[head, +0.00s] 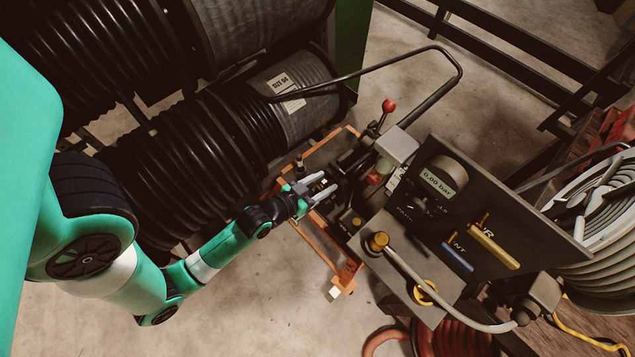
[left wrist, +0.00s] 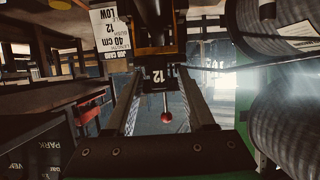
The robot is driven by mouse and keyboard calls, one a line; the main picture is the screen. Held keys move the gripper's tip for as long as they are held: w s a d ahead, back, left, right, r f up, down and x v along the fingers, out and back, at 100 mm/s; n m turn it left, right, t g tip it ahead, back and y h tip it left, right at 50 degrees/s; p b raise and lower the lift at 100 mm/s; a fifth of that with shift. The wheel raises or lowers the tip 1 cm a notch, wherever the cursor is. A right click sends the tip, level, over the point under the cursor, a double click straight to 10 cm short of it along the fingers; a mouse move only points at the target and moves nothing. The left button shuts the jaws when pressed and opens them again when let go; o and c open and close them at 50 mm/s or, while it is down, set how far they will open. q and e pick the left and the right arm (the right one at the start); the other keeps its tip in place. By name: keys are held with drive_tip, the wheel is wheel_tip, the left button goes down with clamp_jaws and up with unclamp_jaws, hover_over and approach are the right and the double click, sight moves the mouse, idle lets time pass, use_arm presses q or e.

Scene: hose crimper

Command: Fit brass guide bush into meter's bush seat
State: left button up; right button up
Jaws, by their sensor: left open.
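My left gripper (head: 328,183) is open at the near side of a dark machine (head: 350,163), which appears to be the meter, on an orange frame. In the left wrist view, its two fingers (left wrist: 158,85) stand apart. A dark block marked 12 (left wrist: 157,76) shows between them; I cannot tell whether they touch it. A brownish-gold band (left wrist: 156,51) shows just above the block. I cannot make out for sure the brass guide bush or the bush seat. A small brass-coloured round piece (head: 356,222) sits on the machine's base. My right gripper is not in view.
A gauge panel (head: 440,190) reads 0.00 bar at right, with a brass-ended hose (head: 410,272) before it. A red-knobbed lever (head: 388,107) and a bent black bar (head: 452,62) rise behind. Large hose reels (head: 190,140) stand at left. An orange frame (head: 318,252) lies below.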

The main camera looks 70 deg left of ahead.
use_arm(q)
drive_tip(key=p+v, duration=0.2)
drive_tip(key=v, duration=1)
drive_tip(key=shift+p, duration=0.3)
